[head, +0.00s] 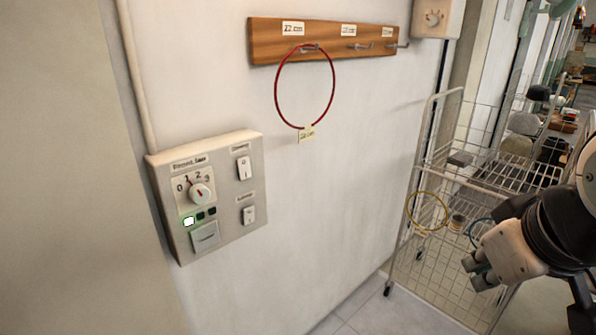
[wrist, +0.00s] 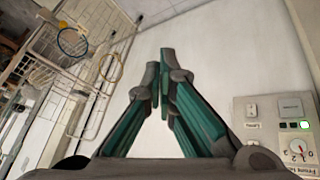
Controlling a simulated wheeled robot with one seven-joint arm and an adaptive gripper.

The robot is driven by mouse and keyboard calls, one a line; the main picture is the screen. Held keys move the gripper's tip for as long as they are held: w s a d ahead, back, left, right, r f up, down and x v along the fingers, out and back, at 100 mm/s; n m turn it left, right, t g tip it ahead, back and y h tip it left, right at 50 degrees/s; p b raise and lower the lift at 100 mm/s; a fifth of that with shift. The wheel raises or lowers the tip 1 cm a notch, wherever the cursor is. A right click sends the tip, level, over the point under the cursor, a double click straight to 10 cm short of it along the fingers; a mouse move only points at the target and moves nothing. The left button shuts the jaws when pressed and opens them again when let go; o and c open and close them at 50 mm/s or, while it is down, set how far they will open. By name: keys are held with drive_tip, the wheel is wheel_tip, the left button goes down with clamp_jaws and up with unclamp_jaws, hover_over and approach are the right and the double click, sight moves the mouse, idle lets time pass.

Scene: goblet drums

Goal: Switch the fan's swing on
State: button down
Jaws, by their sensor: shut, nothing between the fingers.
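A grey control panel (head: 207,196) is fixed to the white wall at left in the head view, with small labels I cannot read surely. It has a round dial (head: 200,193) marked 0 to 3, its pointer seemingly near 1. Below are small lamps, the left one (head: 189,221) lit, and a square button (head: 205,236). Two white rocker switches, an upper (head: 244,167) and a lower (head: 248,214), sit at its right. My gripper (head: 474,271) is shut and empty, far right of the panel. In the wrist view my gripper (wrist: 160,80) points at wall, with the panel (wrist: 275,150) at lower right.
A wooden hook rail (head: 265,40) holds a red hoop (head: 277,95) above and right of the panel. A white wire cart (head: 440,260) with a yellow hoop (head: 428,229) stands beside my arm. The wall between panel and cart is clear.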

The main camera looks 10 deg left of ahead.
sight(246, 178)
drive_tip(key=w+a+n+t+y+p, duration=0.1)
drive_tip(key=w+a+n+t, duration=0.1)
drive_tip(key=w+a+n, duration=0.3)
drive_tip(key=w+a+n+t+y, duration=0.1)
drive_tip(key=w+a+n, duration=0.15)
drive_tip(key=w, duration=0.55)
drive_tip(key=w+a+n+t+y+p, duration=0.1)
drive_tip(key=w+a+n+t+y, duration=0.15)
drive_tip(key=w+n, duration=0.3)
drive_tip(key=a+f+n+y, duration=0.1)
drive_tip(key=a+n+y, duration=0.3)
drive_tip(key=a, duration=0.5)
drive_tip(key=w+a+f+n+g+y+p, duration=0.1)
drive_tip(key=a+f+n+y, duration=0.1)
drive_tip(key=a+n+y, duration=0.2)
drive_tip(key=a+n, duration=0.3)
drive_tip(key=a, duration=0.1)
drive_tip(key=shift+a+f+n+y, duration=0.3)
drive_tip(key=shift+a+y, duration=0.05)
drive_tip(key=shift+a, duration=0.05)
drive_tip(key=shift+w, duration=0.1)
drive_tip(key=p+x, duration=0.2)
drive_tip(key=x, duration=1.2)
drive_tip(key=shift+f, duration=0.1)
